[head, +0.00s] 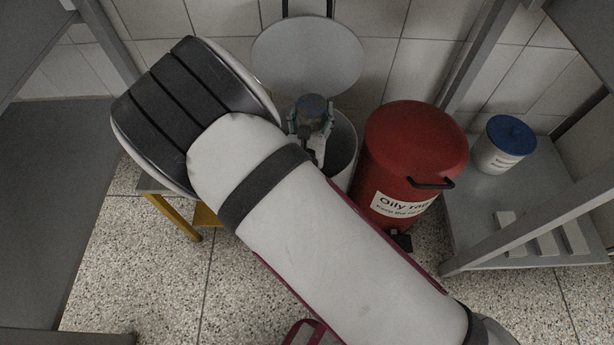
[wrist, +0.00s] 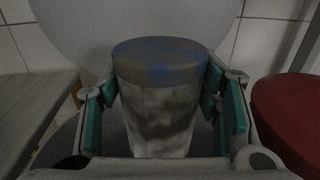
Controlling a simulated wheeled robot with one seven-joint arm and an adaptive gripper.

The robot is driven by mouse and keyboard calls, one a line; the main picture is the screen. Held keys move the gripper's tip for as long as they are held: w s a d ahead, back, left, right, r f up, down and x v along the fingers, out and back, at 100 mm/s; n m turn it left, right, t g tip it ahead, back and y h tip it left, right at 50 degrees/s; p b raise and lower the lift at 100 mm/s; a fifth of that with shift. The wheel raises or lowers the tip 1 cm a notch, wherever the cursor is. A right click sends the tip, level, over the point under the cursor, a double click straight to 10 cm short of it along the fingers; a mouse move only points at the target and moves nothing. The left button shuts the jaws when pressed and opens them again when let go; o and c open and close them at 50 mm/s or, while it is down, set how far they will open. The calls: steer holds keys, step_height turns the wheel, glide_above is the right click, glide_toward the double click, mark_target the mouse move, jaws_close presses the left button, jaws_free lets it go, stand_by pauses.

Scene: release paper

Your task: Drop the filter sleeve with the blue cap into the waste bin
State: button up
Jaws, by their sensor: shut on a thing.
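My gripper (head: 312,127) is shut on the filter sleeve with the blue cap. In the wrist view the sleeve (wrist: 160,115) is a grey, smudged, tapered cylinder, upright, with a dull blue cap (wrist: 160,62) on top. The green-padded fingers of my gripper (wrist: 162,108) press on its two sides. In the head view the cap (head: 312,103) shows between the fingers. The waste bin (head: 346,150) is a pale round bin with its round lid (head: 308,56) raised against the wall. The sleeve is over the bin's opening in the head view; its exact height cannot be told. My arm hides the bin's lower part.
A red oily-rag can (head: 415,145) with a closed lid stands close to the right of the bin. A white tub with a blue lid (head: 505,145) is on the grey shelf at the right. A yellow-legged stool or table (head: 172,215) is at the left, partly hidden.

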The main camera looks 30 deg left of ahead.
steer(key=o, duration=1.4)
steer(key=shift+s+f, duration=0.1)
steer(key=v, duration=1.2)
